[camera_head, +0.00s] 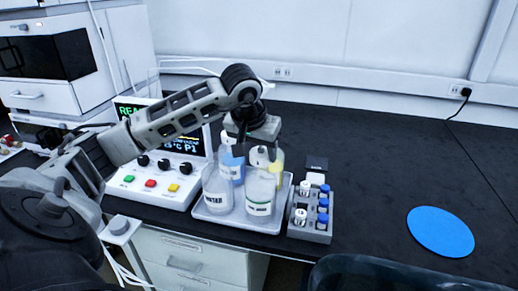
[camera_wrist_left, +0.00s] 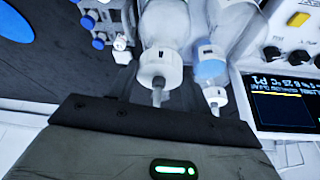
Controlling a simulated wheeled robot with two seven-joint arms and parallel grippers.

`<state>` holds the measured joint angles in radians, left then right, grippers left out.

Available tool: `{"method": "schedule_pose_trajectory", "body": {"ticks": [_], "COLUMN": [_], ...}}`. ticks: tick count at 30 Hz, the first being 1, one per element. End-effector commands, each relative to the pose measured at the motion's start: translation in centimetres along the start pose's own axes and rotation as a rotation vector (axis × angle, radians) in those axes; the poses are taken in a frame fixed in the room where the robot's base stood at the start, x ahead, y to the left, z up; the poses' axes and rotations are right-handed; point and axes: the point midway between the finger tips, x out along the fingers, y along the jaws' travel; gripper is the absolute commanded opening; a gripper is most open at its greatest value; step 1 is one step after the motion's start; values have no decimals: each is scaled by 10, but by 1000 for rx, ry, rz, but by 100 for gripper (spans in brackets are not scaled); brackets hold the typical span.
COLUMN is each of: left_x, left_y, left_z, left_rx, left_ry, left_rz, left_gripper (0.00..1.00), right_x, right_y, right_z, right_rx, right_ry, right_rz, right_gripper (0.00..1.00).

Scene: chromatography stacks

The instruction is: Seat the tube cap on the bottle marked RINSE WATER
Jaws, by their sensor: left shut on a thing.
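My left gripper (camera_head: 256,148) reaches in from the left, pointing down over the bottles on the tray. It is shut on the tube cap, which is mostly hidden by the fingers and hand. Its dark edge shows low in the left wrist view (camera_wrist_left: 150,122). Below and around it stand a clear bottle with a green-edged label (camera_head: 260,204), a clear bottle at front left (camera_head: 217,194), a blue bottle (camera_head: 233,170) and a yellow one (camera_head: 277,166). The labels are too small to read surely, so I cannot tell which is RINSE WATER. My right gripper is not in view.
The bottles crowd a pale tray (camera_head: 247,225). A control box with screen and knobs (camera_head: 166,188) stands close on its left. A grey rack of blue- and white-capped vials (camera_head: 311,231) stands on its right. A blue disc (camera_head: 440,231) lies on the open dark bench.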

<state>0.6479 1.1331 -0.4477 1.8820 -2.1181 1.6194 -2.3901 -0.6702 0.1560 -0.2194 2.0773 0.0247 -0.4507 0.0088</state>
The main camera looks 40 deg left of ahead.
Motion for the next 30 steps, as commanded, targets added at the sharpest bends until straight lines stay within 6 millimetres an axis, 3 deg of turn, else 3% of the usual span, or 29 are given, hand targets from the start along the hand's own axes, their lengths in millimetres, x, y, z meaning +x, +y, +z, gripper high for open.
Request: {"method": "schedule_pose_trajectory", "body": {"ticks": [30], "left_x": [18], "left_y": [0], "left_z": [7], "left_rx": [-1], "left_ry": [2], "left_rz": [-1], "left_gripper": [25], "right_x": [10], "right_y": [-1], "right_z": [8], "right_rx": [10], "right_ry": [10], "right_rz": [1], "right_gripper": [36]}}
